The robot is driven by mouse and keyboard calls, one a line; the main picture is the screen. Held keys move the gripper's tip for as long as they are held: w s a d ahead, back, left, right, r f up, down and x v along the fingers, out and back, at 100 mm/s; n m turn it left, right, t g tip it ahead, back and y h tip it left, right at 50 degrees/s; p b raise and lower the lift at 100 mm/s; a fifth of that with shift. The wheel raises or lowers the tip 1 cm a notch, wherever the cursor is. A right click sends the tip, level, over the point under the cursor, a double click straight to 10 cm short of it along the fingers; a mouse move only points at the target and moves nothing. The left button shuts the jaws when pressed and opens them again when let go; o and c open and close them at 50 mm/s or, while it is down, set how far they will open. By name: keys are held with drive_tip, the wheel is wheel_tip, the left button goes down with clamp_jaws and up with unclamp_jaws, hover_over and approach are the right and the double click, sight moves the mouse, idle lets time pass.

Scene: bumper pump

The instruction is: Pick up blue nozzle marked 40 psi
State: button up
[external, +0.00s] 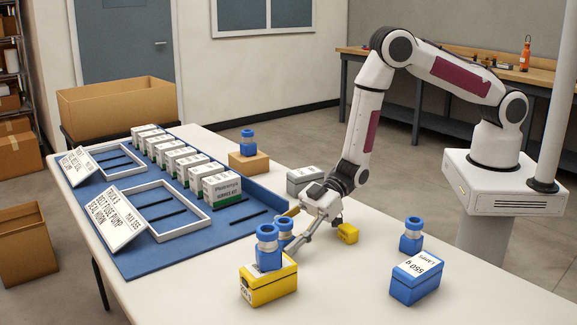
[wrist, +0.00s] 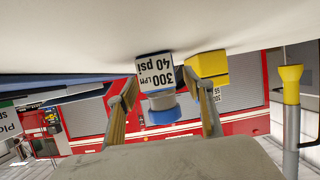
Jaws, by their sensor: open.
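The blue nozzle marked 40 psi shows in the wrist view (wrist: 163,115), upside down, with a white label reading 300 LPM 40 psi. It stands between the two fingers of my gripper (wrist: 167,97), with gaps on both sides. In the external view my gripper (external: 304,225) is low over the table, fingers apart, beside a blue nozzle (external: 285,229) that is partly hidden behind another blue nozzle (external: 267,248).
A blue box (external: 415,280) and another blue nozzle (external: 411,236) are at the right. A nozzle (external: 248,143) stands on a brown block. White boxes (external: 222,187) and frames fill the blue mat (external: 150,264).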

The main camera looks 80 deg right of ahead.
drive_tip(key=c, duration=1.4)
drive_tip(key=shift+r, duration=0.15)
drive_tip(key=shift+r, duration=4.9)
